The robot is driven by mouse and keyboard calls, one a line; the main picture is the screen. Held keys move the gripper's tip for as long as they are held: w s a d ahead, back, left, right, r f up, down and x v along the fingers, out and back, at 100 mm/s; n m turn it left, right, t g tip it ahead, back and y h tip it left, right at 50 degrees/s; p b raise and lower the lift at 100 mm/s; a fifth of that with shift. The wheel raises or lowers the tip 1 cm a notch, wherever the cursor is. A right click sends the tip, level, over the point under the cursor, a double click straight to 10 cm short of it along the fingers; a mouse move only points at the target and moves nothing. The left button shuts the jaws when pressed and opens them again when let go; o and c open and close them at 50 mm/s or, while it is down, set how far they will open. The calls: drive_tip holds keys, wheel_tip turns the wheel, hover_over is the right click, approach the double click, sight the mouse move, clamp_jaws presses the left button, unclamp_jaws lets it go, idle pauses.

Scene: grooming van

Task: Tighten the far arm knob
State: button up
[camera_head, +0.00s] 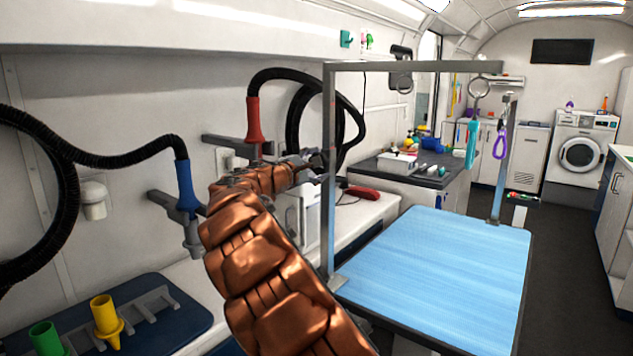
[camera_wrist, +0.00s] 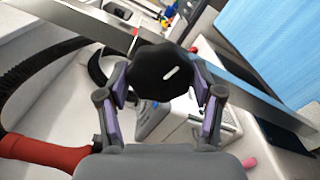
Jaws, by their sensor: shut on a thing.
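A black faceted knob (camera_wrist: 155,72) with a white mark on its face sits between the fingers of my gripper (camera_wrist: 160,90) in the wrist view. The fingers are closed on it from both sides. The knob is at the grey metal post (camera_head: 328,130) on the left side of the blue grooming table (camera_head: 440,265). A second post (camera_head: 503,165) stands at the table's far right, joined to the first by an overhead bar (camera_head: 420,66).
A dryer hose with a red nozzle (camera_head: 253,120) and one with a blue nozzle (camera_head: 185,185) hang close beside my arm. The tabletop is clear.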

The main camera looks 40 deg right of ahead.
drive_tip(key=m+b, duration=0.2)
drive_tip(key=b, duration=0.1)
drive_tip(key=m+b, duration=0.2)
drive_tip(key=b, duration=0.1)
drive_tip(key=shift+f+m, duration=0.3)
drive_tip(key=shift+f, duration=0.05)
drive_tip(key=m+b, duration=0.3)
drive_tip(key=b, duration=0.1)
drive_tip(key=shift+m, duration=0.3)
drive_tip(key=m+b, duration=0.3)
drive_tip(key=shift+r+m+b, duration=0.15)
drive_tip(key=shift+m+b, duration=0.15)
drive_tip(key=shift+b, duration=0.05)
drive_tip(key=shift+r+m+b, duration=0.2)
drive_tip(key=shift+m+b, duration=0.65)
drive_tip(key=shift+m, duration=0.55)
drive_tip(key=shift+r+m, duration=0.1)
drive_tip(key=shift+m, duration=0.2)
drive_tip(key=o, duration=1.1)
drive_tip(key=shift+o, duration=0.2)
drive_tip(key=shift+a, duration=0.1)
